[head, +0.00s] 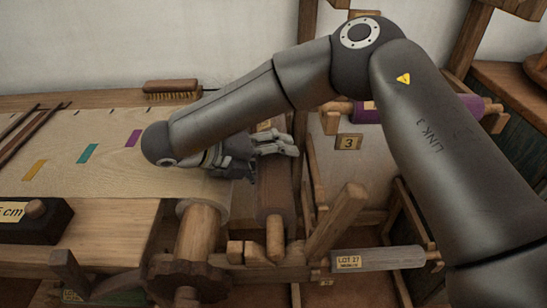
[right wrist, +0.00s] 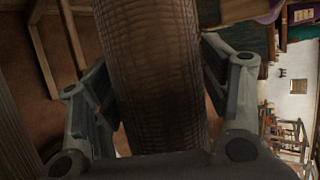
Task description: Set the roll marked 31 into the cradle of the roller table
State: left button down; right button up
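My right gripper (head: 268,158) is low over the brown beam-like parts at the end of the cloth-covered table, in the middle of the head view. In the right wrist view a thick brown roll with a woven-looking surface (right wrist: 155,75) runs between its two fingers (right wrist: 160,95). One finger is close along each side of the roll; I cannot tell whether they press on it. No number 31 is readable; the wrist hides part of this area. A grey roll labelled LOT 27 (head: 375,259) lies lower right. My left gripper is not in view.
A purple roll (head: 370,111) lies behind my right arm, near a tag marked 3 (head: 348,142). A brush (head: 171,87) lies at the table's back edge. A dark block (head: 35,220) is at the left. Wooden posts and a toothed wheel (head: 187,277) crowd the front.

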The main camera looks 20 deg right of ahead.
jog(key=shift+r, duration=0.15)
pick_arm(q)
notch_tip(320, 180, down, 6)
jog(key=p, duration=0.1)
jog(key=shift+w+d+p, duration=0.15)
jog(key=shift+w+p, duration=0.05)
jog(key=shift+p, duration=0.2)
pick_arm(e)
jog(key=v, duration=1.2)
